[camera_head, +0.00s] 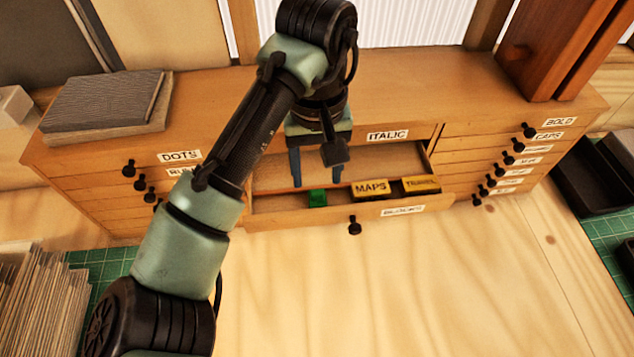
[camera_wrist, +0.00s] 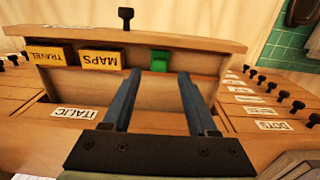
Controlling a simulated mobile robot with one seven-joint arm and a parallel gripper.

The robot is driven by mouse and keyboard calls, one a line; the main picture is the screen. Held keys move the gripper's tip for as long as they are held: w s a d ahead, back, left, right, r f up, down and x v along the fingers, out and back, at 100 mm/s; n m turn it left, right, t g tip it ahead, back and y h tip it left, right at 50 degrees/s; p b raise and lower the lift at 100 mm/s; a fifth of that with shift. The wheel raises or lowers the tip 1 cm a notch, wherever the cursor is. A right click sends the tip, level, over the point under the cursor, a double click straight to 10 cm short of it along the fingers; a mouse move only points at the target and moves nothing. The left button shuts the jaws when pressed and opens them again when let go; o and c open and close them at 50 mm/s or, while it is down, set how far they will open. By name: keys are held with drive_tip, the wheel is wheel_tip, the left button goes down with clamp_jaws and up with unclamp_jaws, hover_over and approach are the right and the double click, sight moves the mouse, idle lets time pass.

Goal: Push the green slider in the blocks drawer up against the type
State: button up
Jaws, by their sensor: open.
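The blocks drawer (camera_head: 290,219) is pulled open at the front of the wooden cabinet, with a black knob and a label reading BLOCKS. The green slider (camera_head: 317,198) stands in its front row, left of the MAPS block (camera_head: 370,189) with a gap between them. The TRAVEL block (camera_head: 421,184) stands right of MAPS. My gripper (camera_head: 311,186) is open and empty above the drawer, close behind the green slider. In the wrist view the slider (camera_wrist: 160,61) shows between and beyond the two blue fingers (camera_wrist: 155,80), with MAPS (camera_wrist: 100,60) to its left. I cannot tell whether a finger touches it.
Small drawers with black knobs flank the open drawer, labelled DOTS (camera_head: 180,156) at left and BOLD (camera_head: 559,122) at right. Grey slabs (camera_head: 105,100) lie on the cabinet's left top. A reddish-brown wooden box (camera_head: 545,50) stands at right. The table in front (camera_head: 400,290) is clear.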

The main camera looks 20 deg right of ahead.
sight(317, 192)
drive_tip(key=shift+f, duration=2.15)
clamp_jaws()
